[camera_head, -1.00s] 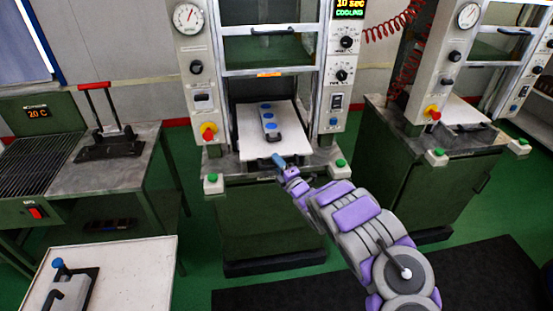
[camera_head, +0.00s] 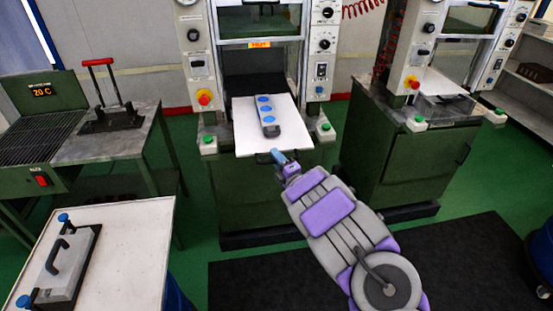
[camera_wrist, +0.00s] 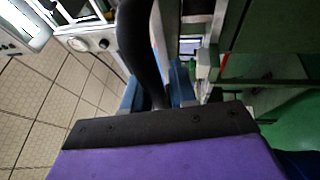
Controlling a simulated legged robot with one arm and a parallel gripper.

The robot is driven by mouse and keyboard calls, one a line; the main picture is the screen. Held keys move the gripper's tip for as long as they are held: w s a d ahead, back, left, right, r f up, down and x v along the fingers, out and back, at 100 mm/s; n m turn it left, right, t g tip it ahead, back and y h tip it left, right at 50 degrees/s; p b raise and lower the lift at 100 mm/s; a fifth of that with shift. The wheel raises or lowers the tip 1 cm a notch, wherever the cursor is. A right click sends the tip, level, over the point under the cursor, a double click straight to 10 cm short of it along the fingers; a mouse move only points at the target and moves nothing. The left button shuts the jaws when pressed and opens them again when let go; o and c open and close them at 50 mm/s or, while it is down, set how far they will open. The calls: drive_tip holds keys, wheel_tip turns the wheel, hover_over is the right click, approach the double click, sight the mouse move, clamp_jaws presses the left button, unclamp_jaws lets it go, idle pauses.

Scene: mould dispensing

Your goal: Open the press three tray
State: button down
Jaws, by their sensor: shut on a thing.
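The press tray (camera_head: 246,139) is a white plate sticking out of the front of the middle press (camera_head: 230,185). A grey mould with blue round spots (camera_head: 267,114) lies on it. My gripper (camera_head: 279,156) is at the tray's front edge, shut on the dark tray handle (camera_head: 262,158). In the wrist view the dark curved handle (camera_wrist: 140,50) runs down between the blue fingers (camera_wrist: 157,95) of my gripper. The fingertips are partly hidden by the handle and wrist.
Another press (camera_head: 410,165) stands at the right. A cooling bench (camera_head: 75,145) is at the left. A white-topped table (camera_head: 130,250) with a grey mould (camera_head: 62,265) is at the lower left. A black mat (camera_head: 450,262) covers the floor in front.

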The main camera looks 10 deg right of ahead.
drive_tip(key=shift+s+r, duration=0.15)
drive_tip(key=shift+r, duration=0.6)
drive_tip(key=c, duration=1.4)
unclamp_jaws()
drive_tip(key=o, duration=0.3)
drive_tip(key=shift+s+r, duration=0.1)
drive_tip(key=shift+s, duration=0.1)
drive_tip(key=shift+f, duration=0.3)
drive_tip(key=shift+s+f, duration=0.1)
drive_tip(key=shift+f, duration=0.25)
drive_tip(key=b+v, duration=0.3)
drive_tip(key=v, duration=1.4)
drive_tip(key=shift+s, duration=0.2)
